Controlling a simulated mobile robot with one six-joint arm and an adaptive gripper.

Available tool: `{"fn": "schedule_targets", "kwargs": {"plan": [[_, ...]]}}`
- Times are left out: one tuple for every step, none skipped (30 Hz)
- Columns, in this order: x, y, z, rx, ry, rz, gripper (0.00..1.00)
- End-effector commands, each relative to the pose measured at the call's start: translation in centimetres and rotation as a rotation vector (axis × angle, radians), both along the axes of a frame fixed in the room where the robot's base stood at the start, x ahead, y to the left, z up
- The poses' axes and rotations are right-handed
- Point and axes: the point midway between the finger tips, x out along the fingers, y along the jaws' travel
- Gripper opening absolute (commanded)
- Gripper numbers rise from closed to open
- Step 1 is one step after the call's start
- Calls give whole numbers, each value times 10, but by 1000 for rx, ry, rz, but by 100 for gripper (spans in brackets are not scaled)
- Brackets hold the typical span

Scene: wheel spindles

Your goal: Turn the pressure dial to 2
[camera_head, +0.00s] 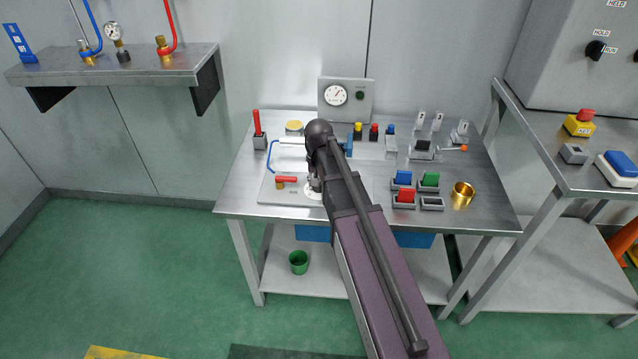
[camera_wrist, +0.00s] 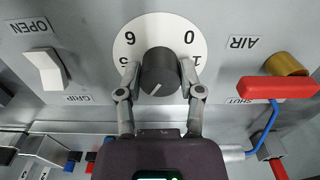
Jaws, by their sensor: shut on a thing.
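The pressure dial is a black knob (camera_wrist: 159,72) on a white round scale plate (camera_wrist: 154,28). In the wrist view the numbers 0, 1, 5 and 6 show, partly upside down; the lower part of the scale is hidden. A pale mark on the knob points down and slightly left, toward the hidden part, so I cannot read its number. My gripper (camera_wrist: 159,80) has a finger on each side of the knob and is shut on it. In the head view my arm covers most of the dial; a bit of white scale (camera_head: 313,193) shows beside my gripper (camera_head: 315,183).
A red-handled air valve (camera_wrist: 277,88) sits close right of the dial in the wrist view, with a white rocker switch (camera_wrist: 47,70) at left. The bench (camera_head: 235,198) also holds coloured blocks, a brass cup (camera_head: 463,194), levers and a gauge panel (camera_head: 359,108).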

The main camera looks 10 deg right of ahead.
Motion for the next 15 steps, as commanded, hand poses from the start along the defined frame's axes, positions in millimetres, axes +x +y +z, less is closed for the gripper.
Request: {"fn": "schedule_targets", "kwargs": {"plan": [[-2,0,0,-1,3,42,1],[-2,0,-1,-1,3,71,1],[-2,0,-1,0,4,109,1],[-2,0,-1,0,4,137,1],[-2,0,-1,0,4,166,1],[-2,0,-1,0,4,204,1],[-2,0,-1,0,4,232,1],[-2,0,-1,0,4,261,1],[-2,0,-1,0,4,299,1],[-2,0,-1,0,4,327,1],[-2,0,-1,0,4,355,1],[-2,0,-1,0,4,394,1],[-2,0,-1,0,4,422,1],[-2,0,-1,0,4,450,1],[-2,0,-1,1,4,489,1]]}}
